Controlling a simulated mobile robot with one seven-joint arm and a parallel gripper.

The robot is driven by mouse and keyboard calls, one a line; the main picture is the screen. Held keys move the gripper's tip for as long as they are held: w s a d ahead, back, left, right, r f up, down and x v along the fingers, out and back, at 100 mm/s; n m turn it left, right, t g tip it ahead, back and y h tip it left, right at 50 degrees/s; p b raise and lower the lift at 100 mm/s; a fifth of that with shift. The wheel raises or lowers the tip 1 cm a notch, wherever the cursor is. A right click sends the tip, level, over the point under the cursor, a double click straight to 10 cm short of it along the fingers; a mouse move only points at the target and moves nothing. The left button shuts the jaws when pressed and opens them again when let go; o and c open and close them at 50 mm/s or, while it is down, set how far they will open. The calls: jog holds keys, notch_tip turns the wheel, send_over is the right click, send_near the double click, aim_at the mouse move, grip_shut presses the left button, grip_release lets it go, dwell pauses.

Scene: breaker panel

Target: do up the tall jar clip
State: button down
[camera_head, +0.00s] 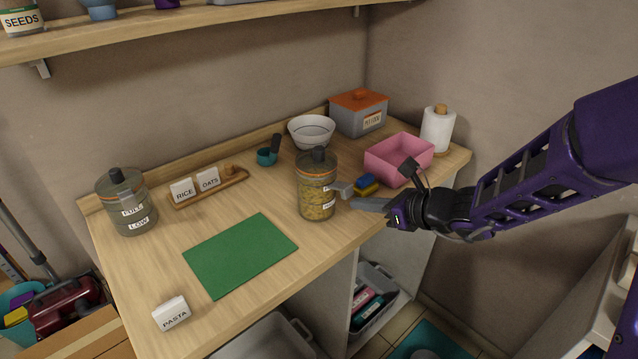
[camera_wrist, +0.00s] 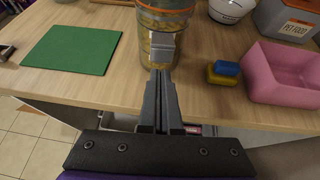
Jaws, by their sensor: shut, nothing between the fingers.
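The tall jar (camera_head: 316,203) is glass with an orange seal, a dark-knobbed lid and yellow contents; it stands upright near the counter's front edge. Its lower part also shows in the wrist view (camera_wrist: 158,22). A light grey clip (camera_head: 340,188) sticks outward from the jar's side toward my gripper; in the wrist view the clip (camera_wrist: 161,46) is just beyond my fingertips. My gripper (camera_head: 354,204) is shut and empty, right of the jar and slightly below the clip. In the wrist view the fingers (camera_wrist: 160,76) point at the jar. I cannot tell if they touch the clip.
Blue and yellow sponges (camera_head: 367,185) and a pink bin (camera_head: 399,158) lie close to the right. A green mat (camera_head: 240,254) lies to the left. Another jar (camera_head: 127,205) stands far left.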

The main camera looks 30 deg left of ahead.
aim_at(323, 150)
jog(key=shift+r, duration=0.1)
dwell(0.4)
jog(key=shift+w+a+r+p, duration=0.25)
jog(key=shift+a+r+p, duration=0.3)
jog(key=shift+a+r, duration=0.25)
jog(key=shift+w+a+r+p, duration=0.2)
jog(key=shift+a+r+p, duration=0.4)
jog(key=shift+r, duration=0.2)
jog(key=shift+a+r, duration=0.1)
jog(key=shift+w+a+r+p, duration=0.25)
jog(key=shift+a+r+p, duration=0.3)
jog(key=shift+a+r, duration=0.2)
jog(key=shift+w+a+r+p, duration=0.25)
jog(key=shift+a+r+p, duration=0.35)
jog(key=shift+r, duration=0.25)
